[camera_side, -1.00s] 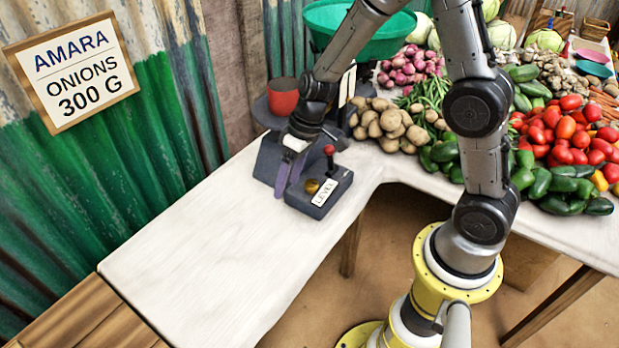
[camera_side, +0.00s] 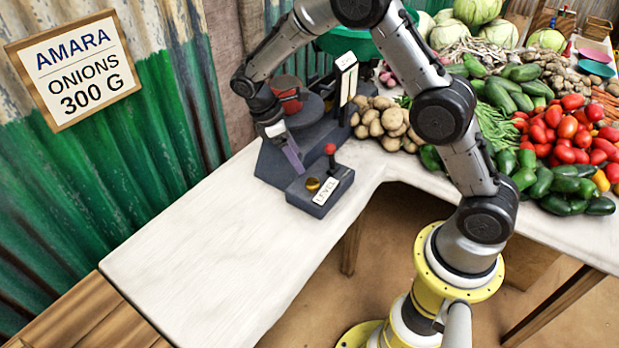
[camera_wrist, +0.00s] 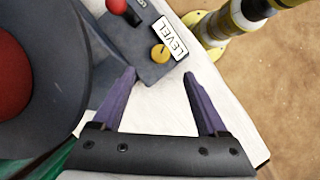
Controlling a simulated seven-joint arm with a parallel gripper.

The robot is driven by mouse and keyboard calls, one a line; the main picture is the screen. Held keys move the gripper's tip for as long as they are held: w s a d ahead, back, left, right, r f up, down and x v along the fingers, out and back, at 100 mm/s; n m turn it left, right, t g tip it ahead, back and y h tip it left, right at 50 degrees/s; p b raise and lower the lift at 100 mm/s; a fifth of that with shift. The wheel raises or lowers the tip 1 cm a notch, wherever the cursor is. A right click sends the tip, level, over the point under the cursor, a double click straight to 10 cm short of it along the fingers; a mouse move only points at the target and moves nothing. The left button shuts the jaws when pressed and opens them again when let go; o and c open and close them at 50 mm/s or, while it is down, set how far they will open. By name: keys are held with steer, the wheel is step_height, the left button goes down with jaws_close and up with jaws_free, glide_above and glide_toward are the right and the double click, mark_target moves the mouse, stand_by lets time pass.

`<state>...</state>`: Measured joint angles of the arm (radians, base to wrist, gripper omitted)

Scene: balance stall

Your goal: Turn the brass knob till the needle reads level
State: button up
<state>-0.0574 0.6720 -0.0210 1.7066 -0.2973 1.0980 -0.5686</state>
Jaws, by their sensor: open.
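The brass knob (camera_side: 312,184) sits on a dark control box (camera_side: 333,197) at the front of the balance, beside a white LEVEL label (camera_side: 326,191). In the wrist view the knob (camera_wrist: 160,53) lies beyond and between my open fingers. My gripper (camera_side: 293,155) hangs above and behind the box; its purple fingers (camera_wrist: 160,85) are apart with nothing between them, not touching the knob. A white upright panel (camera_side: 346,80) stands at the back of the balance; I cannot make out a needle on it. The balance base (camera_side: 268,165) is partly hidden by my gripper.
A red-topped lever (camera_side: 330,150) rises from the box close to the knob. Potatoes (camera_side: 378,122) lie to the right. The white tabletop (camera_side: 215,250) in front is clear.

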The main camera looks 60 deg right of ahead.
mark_target(312, 182)
steer(key=x, duration=0.9)
steer(key=shift+s+f, duration=0.1)
steer(key=shift+f, duration=0.1)
jaws_close()
steer(key=shift+r+m+y, duration=0.1)
steer(key=shift+m+y, duration=0.2)
steer(key=shift+m, duration=0.5)
jaws_free()
